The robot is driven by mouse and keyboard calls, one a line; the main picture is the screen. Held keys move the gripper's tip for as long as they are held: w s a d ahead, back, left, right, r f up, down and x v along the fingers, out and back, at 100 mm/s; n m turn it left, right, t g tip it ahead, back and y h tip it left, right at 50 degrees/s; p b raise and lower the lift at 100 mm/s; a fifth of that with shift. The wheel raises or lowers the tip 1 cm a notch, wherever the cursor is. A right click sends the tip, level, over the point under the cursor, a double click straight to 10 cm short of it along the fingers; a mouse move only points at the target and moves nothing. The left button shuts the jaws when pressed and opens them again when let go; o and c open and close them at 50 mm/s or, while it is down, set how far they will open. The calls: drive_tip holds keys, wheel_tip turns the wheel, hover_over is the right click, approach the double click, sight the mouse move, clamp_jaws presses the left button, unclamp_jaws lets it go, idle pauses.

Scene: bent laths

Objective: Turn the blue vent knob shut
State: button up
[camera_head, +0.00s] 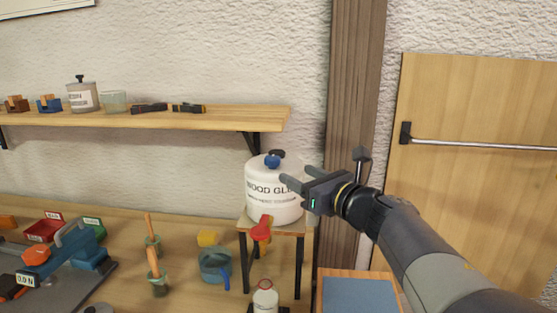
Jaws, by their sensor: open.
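The blue vent knob (272,161) is on the upper front of a white rounded container (262,205) labelled as wood glue. A dark cap sits just behind it on the top. My gripper (294,176) is open and reaches in from the right, in front of the container's right side. Its fingers point left, with the knob a little to their upper left in the picture. I see nothing between the fingers, and they look apart from the knob, though the depth is hard to judge. The fingers hide part of the label.
The container stands on a small wooden stand (285,231). A red-handled tap (262,230) is at its front, above a small white bottle (265,298). A shelf (200,118) overhangs behind; a wooden post (352,100) rises at right.

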sight(277, 164)
drive_tip(key=p+x, duration=0.2)
drive_tip(key=x, duration=0.8)
drive_tip(key=shift+w+a, duration=0.1)
drive_tip(key=shift+a, duration=0.2)
drive_tip(key=c, duration=0.9)
